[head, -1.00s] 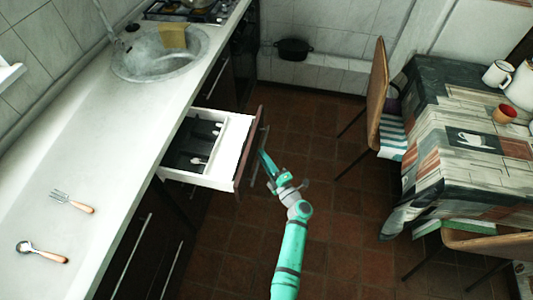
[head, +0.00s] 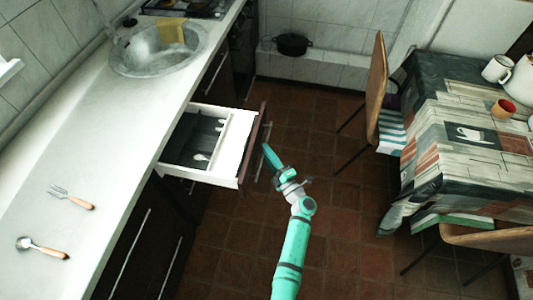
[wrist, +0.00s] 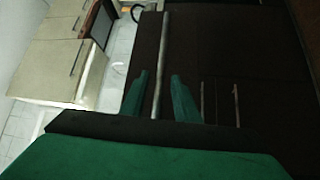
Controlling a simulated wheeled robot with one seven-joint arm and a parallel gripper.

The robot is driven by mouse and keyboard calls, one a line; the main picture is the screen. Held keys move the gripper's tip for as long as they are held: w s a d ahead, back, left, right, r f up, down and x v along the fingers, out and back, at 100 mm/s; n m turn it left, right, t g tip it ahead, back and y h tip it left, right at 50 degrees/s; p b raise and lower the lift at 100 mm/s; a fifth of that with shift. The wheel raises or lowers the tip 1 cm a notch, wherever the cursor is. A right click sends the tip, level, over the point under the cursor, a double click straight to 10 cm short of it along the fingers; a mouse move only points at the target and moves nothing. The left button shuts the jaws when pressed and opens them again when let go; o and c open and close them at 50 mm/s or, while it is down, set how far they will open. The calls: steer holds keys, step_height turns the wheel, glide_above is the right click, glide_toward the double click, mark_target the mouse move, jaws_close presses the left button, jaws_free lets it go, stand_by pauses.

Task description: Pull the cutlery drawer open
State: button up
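The cutlery drawer (head: 222,182) is pulled well out from under the white counter. Its dark insert (head: 193,142) shows some cutlery with pale ends (head: 201,157). The dark drawer front (head: 251,150) carries a long metal bar handle (head: 258,172). In the wrist view, the handle (wrist: 160,65) runs between the two green fingertips of my gripper (wrist: 160,98). The fingers are apart, with a narrow gap on each side of the bar, so my gripper is open around the handle. In the head view, my gripper (head: 272,157) is just right of the drawer front.
A fork (head: 72,198) and a spoon (head: 42,248) lie on the counter (head: 105,130). A sink (head: 150,62) is farther back. A chair (head: 375,95) and a cloth-covered table (head: 440,125) stand at the right. The tiled floor (head: 325,215) between is clear.

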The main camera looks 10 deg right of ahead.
steer(key=v, duration=1.1)
stand_by(0.3)
steer(key=s+a+r+m+g+h, duration=0.1)
steer(key=s+a+r+m+h, duration=0.1)
steer(key=s+a+r+m, duration=0.2)
steer(key=s+a+r+m+h, duration=0.3)
steer(key=s+m, duration=0.7)
steer(key=s, duration=0.9)
steer(key=s+a+r+m+g+h, duration=0.1)
steer(key=s+a+r+m+h, duration=0.2)
steer(key=s, duration=0.9)
step_height(320, 180, up, 4)
steer(key=a+m, duration=0.2)
steer(key=m, duration=0.2)
steer(key=shift+s+a+g, duration=0.2)
steer(key=shift+a+g, duration=0.05)
steer(key=shift+g, duration=0.05)
